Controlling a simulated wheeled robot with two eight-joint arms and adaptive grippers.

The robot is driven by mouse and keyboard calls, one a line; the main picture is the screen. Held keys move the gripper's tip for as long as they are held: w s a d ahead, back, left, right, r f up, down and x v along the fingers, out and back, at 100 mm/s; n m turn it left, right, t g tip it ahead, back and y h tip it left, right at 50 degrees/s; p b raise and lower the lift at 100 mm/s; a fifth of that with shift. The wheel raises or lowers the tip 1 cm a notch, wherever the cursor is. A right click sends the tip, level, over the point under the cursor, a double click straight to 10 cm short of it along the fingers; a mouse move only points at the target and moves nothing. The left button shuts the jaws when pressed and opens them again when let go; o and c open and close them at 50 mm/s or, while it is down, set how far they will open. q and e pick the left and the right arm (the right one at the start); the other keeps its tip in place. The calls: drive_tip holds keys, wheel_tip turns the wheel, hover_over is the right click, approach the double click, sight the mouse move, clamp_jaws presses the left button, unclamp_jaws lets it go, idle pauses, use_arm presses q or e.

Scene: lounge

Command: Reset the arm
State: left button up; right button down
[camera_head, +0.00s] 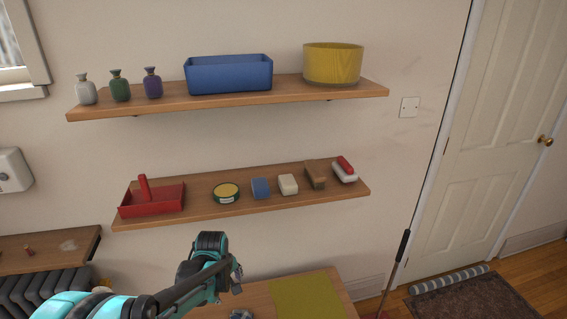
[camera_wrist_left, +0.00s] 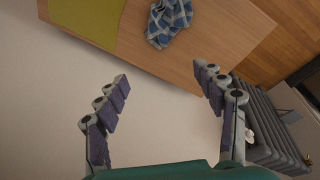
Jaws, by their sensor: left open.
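My left arm, teal and dark grey, reaches in from the bottom left of the head view and bends in front of the lower shelf (camera_head: 215,215). In the left wrist view my left gripper (camera_wrist_left: 164,90) has its two jointed fingers spread wide, with nothing between them. Beyond the fingers lie pale wall and the edge of a wooden table (camera_wrist_left: 215,45). My right gripper is in neither view.
The table also shows in the head view (camera_head: 255,300), bearing an olive mat (camera_head: 305,300) and a blue checked cloth (camera_wrist_left: 168,22). A radiator (camera_wrist_left: 268,130) stands beside it. The upper shelf (camera_head: 230,97) holds bottles and bins; the lower holds a red caddy (camera_head: 160,200) and several small items.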

use_arm(q)
drive_tip(key=s+r+m+t, duration=0.2)
drive_tip(key=s+r+m, duration=0.3)
drive_tip(key=s, duration=0.5)
drive_tip(key=s+r+m+t, duration=0.2)
drive_tip(key=s+r+m, duration=0.3)
drive_tip(key=s, duration=0.6)
drive_tip(key=shift+a+r+m+t, duration=0.3)
drive_tip(key=shift+a+r, duration=0.1)
drive_tip(key=shift+r, duration=0.2)
